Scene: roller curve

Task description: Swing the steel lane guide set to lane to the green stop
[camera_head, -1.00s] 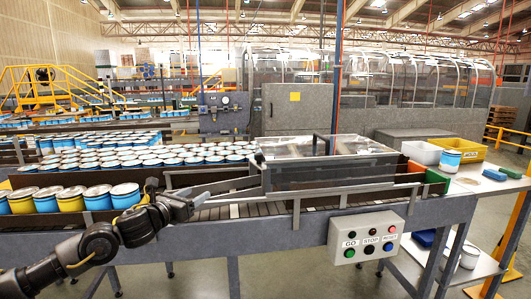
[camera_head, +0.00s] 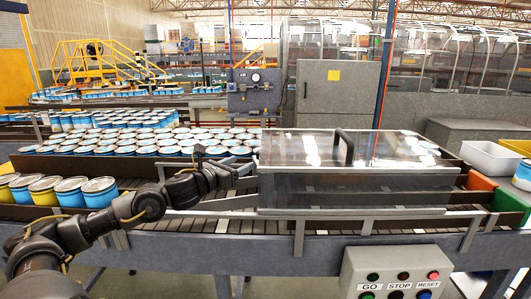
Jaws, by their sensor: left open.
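The steel lane guide (camera_head: 246,168) shows as a short grey bar at the left end of the clear-covered section of the conveyor. It is partly hidden by my left gripper (camera_head: 236,176), which is open at its free end. I cannot tell whether the fingers touch it. The green stop (camera_head: 508,204) stands at the right end of the near lane. The orange-red stop (camera_head: 480,183) stands behind it, at the end of the far lane. My right gripper is not in view.
Blue and yellow cans (camera_head: 72,190) stand on the near lane at left, and many more cans (camera_head: 140,141) fill the belt behind. A clear cover with a black handle (camera_head: 344,147) spans the lanes. A button box (camera_head: 398,274) hangs in front.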

